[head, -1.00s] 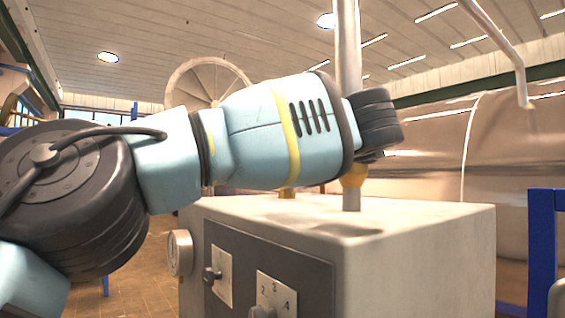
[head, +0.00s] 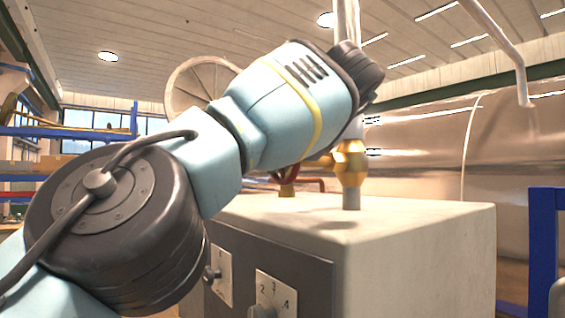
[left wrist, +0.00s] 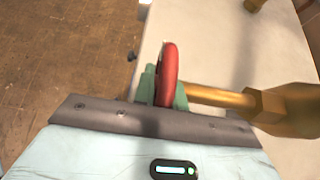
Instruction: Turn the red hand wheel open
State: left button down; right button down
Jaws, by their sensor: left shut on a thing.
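The red hand wheel (left wrist: 169,70) is seen edge-on in the left wrist view, at the end of a brass stem. The green fingers of my left gripper (left wrist: 163,88) are closed on its rim, one on each side. The stem runs right to a brass valve body (left wrist: 288,108). In the head view the brass valve (head: 351,165) sits on a vertical pipe above a grey box. Only a little red of the wheel shows there, below my left arm, which hides the fingers. My right gripper is not in view.
The grey control box (head: 420,222) with a dark front panel stands under the valve. The pipe (head: 346,20) rises beside my left wrist. A blue post (head: 541,245) stands at the right. A large metal vessel (head: 450,150) is behind.

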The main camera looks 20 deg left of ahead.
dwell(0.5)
pick_arm(q)
jog(key=c, duration=1.4)
grip_release()
jog(key=shift+c, duration=0.2)
jog(key=shift+s+r, duration=0.1)
jog(key=shift+r, duration=0.05)
